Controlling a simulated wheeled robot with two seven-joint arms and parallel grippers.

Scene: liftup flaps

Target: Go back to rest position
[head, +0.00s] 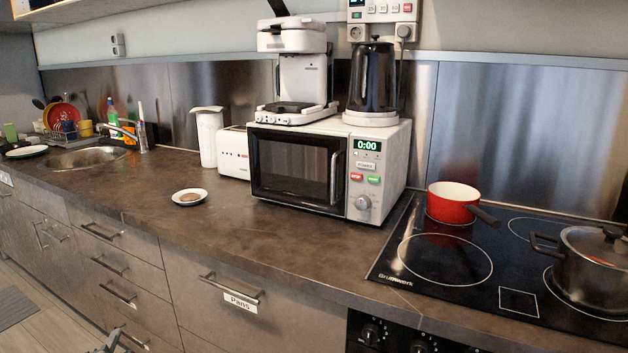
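Only a small part of my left gripper (111,341) shows at the bottom edge of the head view, in front of the lower drawers. It is low, well below the counter top, and too little of it shows to tell whether it is open or shut. Nothing is seen in it. My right gripper is not in view.
The counter (130,200) carries a microwave (300,168), a toaster (233,153), a white jug (208,137) and a small plate (189,197). A red pan (453,204) and a steel pot (592,272) stand on the hob (435,262). Drawer handles (230,289) protrude in front.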

